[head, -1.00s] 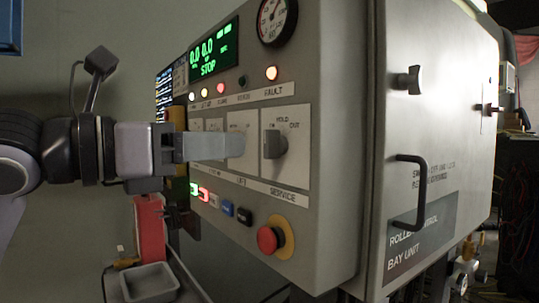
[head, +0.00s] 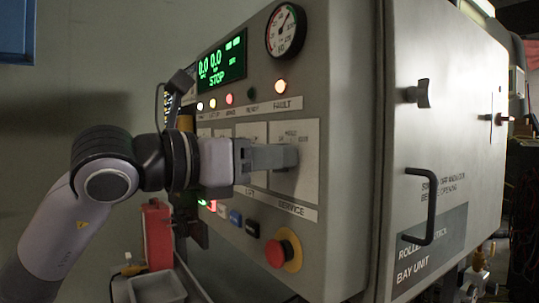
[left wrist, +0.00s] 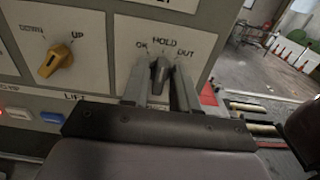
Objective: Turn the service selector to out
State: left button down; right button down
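The service selector is a dark knob (left wrist: 160,73) on a white plate, with HOLD above it and OUT to its upper right in the left wrist view. Its pointer end is up, roughly toward HOLD. My left gripper (left wrist: 161,80) has one finger on each side of the knob. The fingers look open, with narrow gaps; whether either touches the knob is unclear. In the head view the left gripper (head: 285,157) reaches the service plate (head: 308,165) and hides the knob. My right gripper is in neither view.
A yellow lift selector (left wrist: 54,62) is left of the service plate. Below in the head view are a red emergency button (head: 283,250) and a blue button (head: 236,216). The cabinet door with a black handle (head: 431,205) stands to the right.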

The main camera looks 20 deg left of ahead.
pick_arm(q)
jog(key=shift+m, duration=0.3)
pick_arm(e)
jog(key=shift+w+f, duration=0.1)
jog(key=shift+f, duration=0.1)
pick_arm(q)
jog(key=m+b, duration=0.1)
jog(key=m, duration=0.2)
jog(key=m+b, duration=0.2)
jog(key=m, duration=0.2)
jog(key=shift+s+d+f, duration=0.1)
jog(key=shift+s+d, duration=0.05)
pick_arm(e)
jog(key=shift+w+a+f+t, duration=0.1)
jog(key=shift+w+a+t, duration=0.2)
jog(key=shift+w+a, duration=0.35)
pick_arm(q)
jog(key=shift+m, duration=0.3)
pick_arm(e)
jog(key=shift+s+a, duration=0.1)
pick_arm(q)
jog(key=c, duration=1.2)
grip_release()
jog(key=shift+o, duration=0.2)
